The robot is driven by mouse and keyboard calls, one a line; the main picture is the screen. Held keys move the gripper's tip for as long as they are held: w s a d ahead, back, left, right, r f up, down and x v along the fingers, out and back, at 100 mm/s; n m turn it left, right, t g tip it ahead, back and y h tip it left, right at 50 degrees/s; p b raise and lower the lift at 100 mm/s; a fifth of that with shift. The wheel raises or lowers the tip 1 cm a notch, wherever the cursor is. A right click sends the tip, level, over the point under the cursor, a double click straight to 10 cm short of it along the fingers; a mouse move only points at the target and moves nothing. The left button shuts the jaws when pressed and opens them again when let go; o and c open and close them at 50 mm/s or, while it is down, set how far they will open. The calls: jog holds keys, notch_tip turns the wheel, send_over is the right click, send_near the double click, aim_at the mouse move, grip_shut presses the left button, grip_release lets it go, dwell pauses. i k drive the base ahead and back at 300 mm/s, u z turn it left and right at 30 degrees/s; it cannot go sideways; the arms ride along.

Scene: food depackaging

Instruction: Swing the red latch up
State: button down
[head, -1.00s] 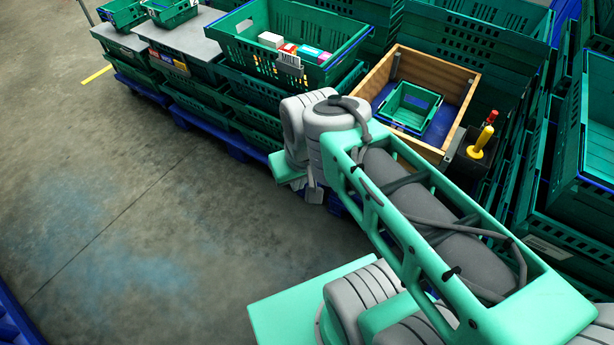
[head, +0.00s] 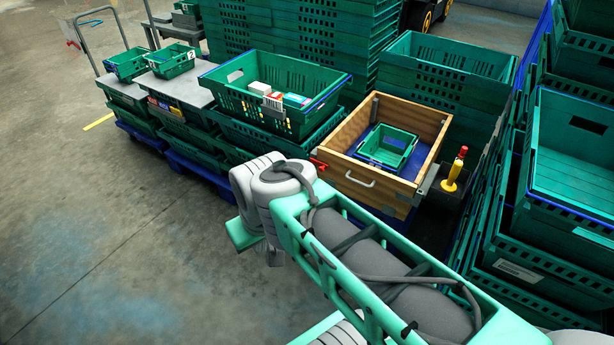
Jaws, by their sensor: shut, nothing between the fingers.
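The red latch (head: 319,166) shows as a small red piece at the left front corner of the wooden box (head: 378,188), just past my arm's bend. It is small and partly covered by my arm, so its exact angle is hard to tell. The end of my arm hangs left of the box, over the floor. My gripper (head: 274,258) is partly hidden under the wrist; it is shut and empty, apart from the latch.
A green crate (head: 404,139) sits inside the box, on a blue base. A pale handle (head: 359,180) is on its front wall. Stacked green crates (head: 560,140) crowd the right; open floor (head: 110,240) lies left.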

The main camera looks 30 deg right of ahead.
aim_at(321, 166)
jog(key=u, duration=0.55)
jog(key=i, duration=0.95)
jog(key=z, duration=0.05)
